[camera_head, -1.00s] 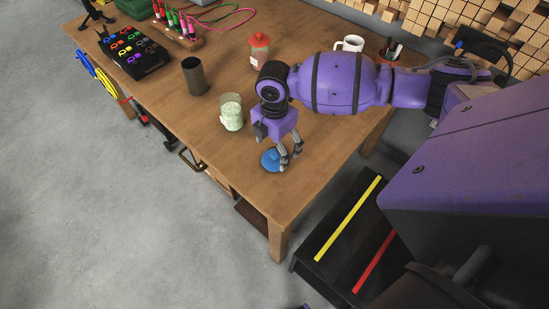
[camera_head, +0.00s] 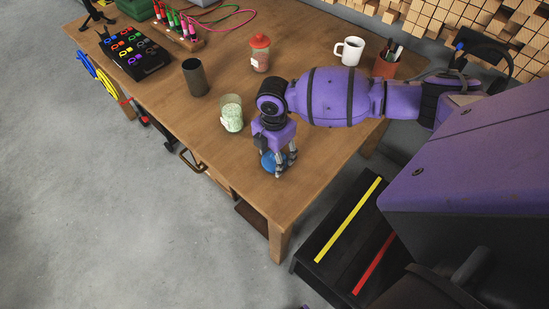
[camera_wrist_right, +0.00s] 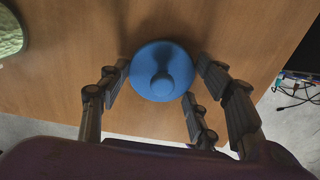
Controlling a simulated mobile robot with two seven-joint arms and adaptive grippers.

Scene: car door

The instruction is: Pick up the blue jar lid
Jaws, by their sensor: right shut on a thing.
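The blue jar lid (camera_head: 268,161) is round with a knob on top and lies on the wooden table near its front corner. In the right wrist view the lid (camera_wrist_right: 162,70) sits between the fingers. My right gripper (camera_head: 279,168) points down over the lid, with its fingers around it and shut on it. The gripper also shows in the right wrist view (camera_wrist_right: 165,88). The fingers partly hide the lid in the head view. My left gripper is not in view.
An open glass jar (camera_head: 231,113) with pale green contents stands close behind the gripper. A dark cup (camera_head: 195,78), a red-lidded jar (camera_head: 260,54), a white mug (camera_head: 350,50) and a pen holder (camera_head: 387,63) stand farther back. The table's front edge is near.

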